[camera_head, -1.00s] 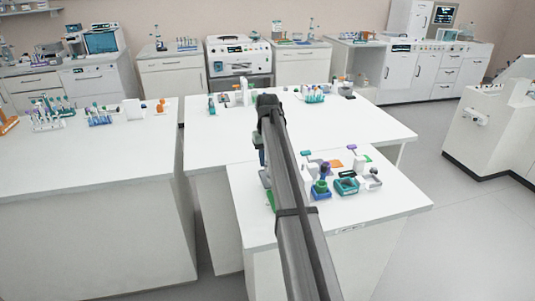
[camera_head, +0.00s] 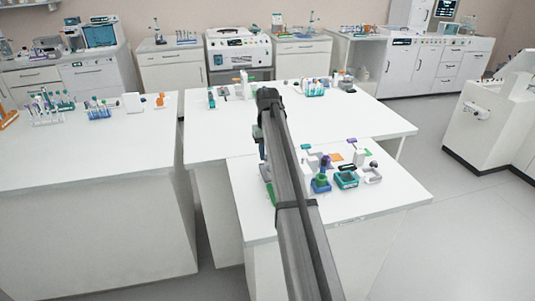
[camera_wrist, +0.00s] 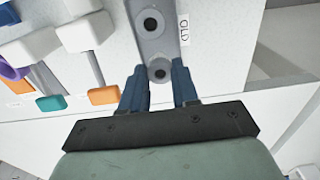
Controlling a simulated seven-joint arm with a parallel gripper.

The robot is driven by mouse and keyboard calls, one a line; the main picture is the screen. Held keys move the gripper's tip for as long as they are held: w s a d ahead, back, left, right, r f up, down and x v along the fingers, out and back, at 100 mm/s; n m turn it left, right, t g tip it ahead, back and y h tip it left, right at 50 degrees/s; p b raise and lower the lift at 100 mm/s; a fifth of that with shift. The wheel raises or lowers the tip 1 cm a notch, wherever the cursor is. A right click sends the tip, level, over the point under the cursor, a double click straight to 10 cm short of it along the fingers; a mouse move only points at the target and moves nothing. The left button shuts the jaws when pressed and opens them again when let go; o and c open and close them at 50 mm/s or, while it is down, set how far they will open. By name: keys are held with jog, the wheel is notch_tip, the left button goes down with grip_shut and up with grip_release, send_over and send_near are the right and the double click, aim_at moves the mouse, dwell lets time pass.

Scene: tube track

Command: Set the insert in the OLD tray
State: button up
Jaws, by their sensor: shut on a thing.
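My gripper (camera_wrist: 158,88) shows in the wrist view with two blue fingers around the end of a grey piece with a dark round hole, which I take to be the insert (camera_wrist: 160,73). A grey strip with another dark round hole (camera_wrist: 150,24) runs on beyond it, beside a white label reading OLD (camera_wrist: 184,28). I take this strip to be the OLD tray, but where it ends and the insert begins is unclear.
In the wrist view, white blocks (camera_wrist: 86,32), a teal tab (camera_wrist: 51,103) and an orange tab (camera_wrist: 104,95) lie to the left. In the head view, a blue holder (camera_head: 320,185) and a teal holder (camera_head: 346,180) stand right of my arm. The near table's front right is clear.

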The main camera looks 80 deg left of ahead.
jog(key=shift+f, duration=0.5)
dwell(0.9)
jog(key=o, duration=0.9)
notch_tip(320, 180, up, 14)
jog(key=shift+f, duration=0.1)
dwell(0.6)
dwell(0.4)
